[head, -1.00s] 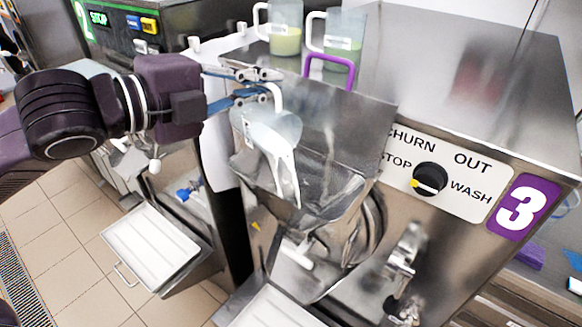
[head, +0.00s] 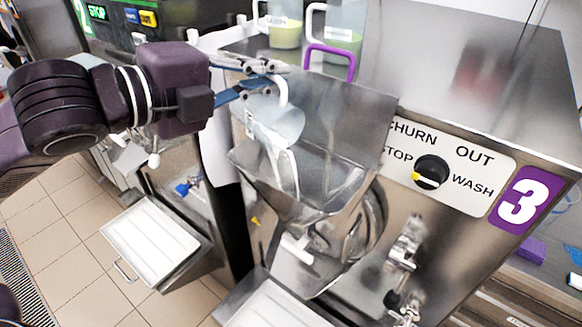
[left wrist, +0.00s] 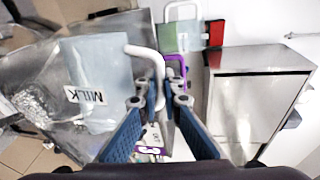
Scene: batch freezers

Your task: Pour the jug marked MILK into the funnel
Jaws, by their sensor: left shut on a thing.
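My left gripper (head: 274,82) is shut on the white handle of the jug marked MILK (head: 277,122). The jug is tilted over the steel funnel (head: 330,130) of machine 3, and a white stream runs down from its mouth into the funnel. In the left wrist view the MILK label shows on the jug's pale side (left wrist: 98,65), and the gripper fingers (left wrist: 160,100) close around the handle. The level left inside the jug cannot be told. My right gripper is not in view.
Two jugs with green contents, one of them here (head: 285,30), stand on the machine top behind the funnel, near a purple handle (head: 330,50). A dial (head: 431,172) is on the machine front. A white tray (head: 150,245) sits lower left.

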